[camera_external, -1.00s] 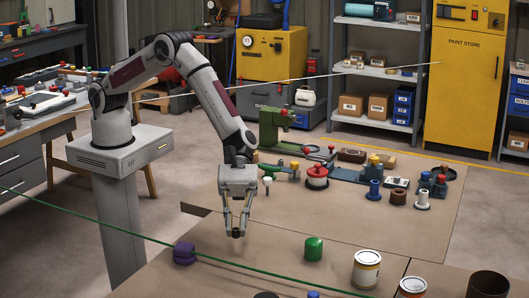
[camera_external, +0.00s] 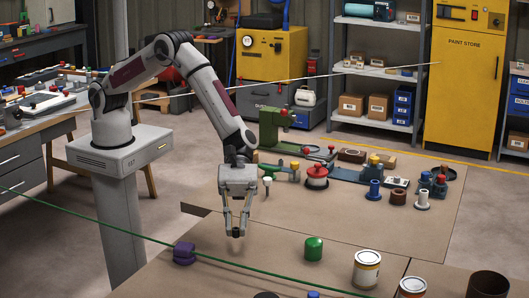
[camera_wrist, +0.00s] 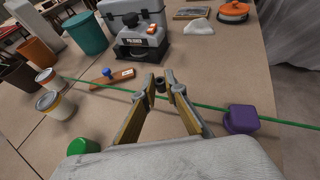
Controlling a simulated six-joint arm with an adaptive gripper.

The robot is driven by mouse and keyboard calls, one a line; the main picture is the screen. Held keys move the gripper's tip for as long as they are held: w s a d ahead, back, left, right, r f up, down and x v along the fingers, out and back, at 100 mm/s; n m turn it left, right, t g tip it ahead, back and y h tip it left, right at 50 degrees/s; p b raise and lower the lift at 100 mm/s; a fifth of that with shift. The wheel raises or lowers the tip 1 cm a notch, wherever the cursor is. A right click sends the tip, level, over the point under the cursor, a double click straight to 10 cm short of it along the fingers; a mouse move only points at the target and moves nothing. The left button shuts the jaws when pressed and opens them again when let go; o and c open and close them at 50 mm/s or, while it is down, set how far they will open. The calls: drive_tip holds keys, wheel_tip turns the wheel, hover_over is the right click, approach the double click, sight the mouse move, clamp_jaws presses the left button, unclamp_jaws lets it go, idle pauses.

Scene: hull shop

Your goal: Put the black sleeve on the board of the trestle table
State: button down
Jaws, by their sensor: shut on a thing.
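My gripper (camera_external: 236,231) points down over the brown-covered near table and is shut on a small dark cylinder. In the wrist view this black sleeve (camera_wrist: 160,85) shows between the fingertips, partly hidden by them. In the external view it is too small to make out, and I cannot tell whether it touches the tabletop. A table with wooden trestle legs (camera_external: 60,117) stands at the left behind my base, with many small objects on it. I cannot tell for certain whether it is the trestle table.
A green line (camera_external: 140,234) crosses the near table close to my gripper. A purple block (camera_external: 184,253) lies left of the gripper; a green cylinder (camera_external: 314,248) and paint cans (camera_external: 367,268) stand right. A pale line (camera_external: 350,72) crosses behind my arm. More parts crowd the far surface.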

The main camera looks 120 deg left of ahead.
drive_tip(key=shift+s+d+r, duration=0.1)
idle(0.5)
drive_tip(key=s+a+f, duration=0.1)
drive_tip(key=s+a, duration=0.1)
drive_tip(key=s, duration=0.1)
drive_tip(key=s+a+f+m+g, duration=0.1)
drive_tip(key=s+a, duration=0.1)
drive_tip(key=s, duration=0.2)
drive_tip(key=s+a+f+m+g, duration=0.1)
drive_tip(key=s+a+f, duration=0.1)
drive_tip(key=s+a, duration=0.1)
drive_tip(key=shift+s+h, duration=0.2)
drive_tip(key=shift+h, duration=0.2)
drive_tip(key=s+a+r+n+t+y, duration=0.1)
drive_tip(key=s+a, duration=0.4)
drive_tip(key=a, duration=0.7)
drive_tip(key=s+a+r+n+t+y, duration=0.1)
drive_tip(key=s+a, duration=0.4)
drive_tip(key=a, duration=0.8)
drive_tip(key=shift+s+a+r+n+t, duration=0.2)
drive_tip(key=shift+r+n+t, duration=0.25)
drive_tip(key=shift+n+t, duration=0.75)
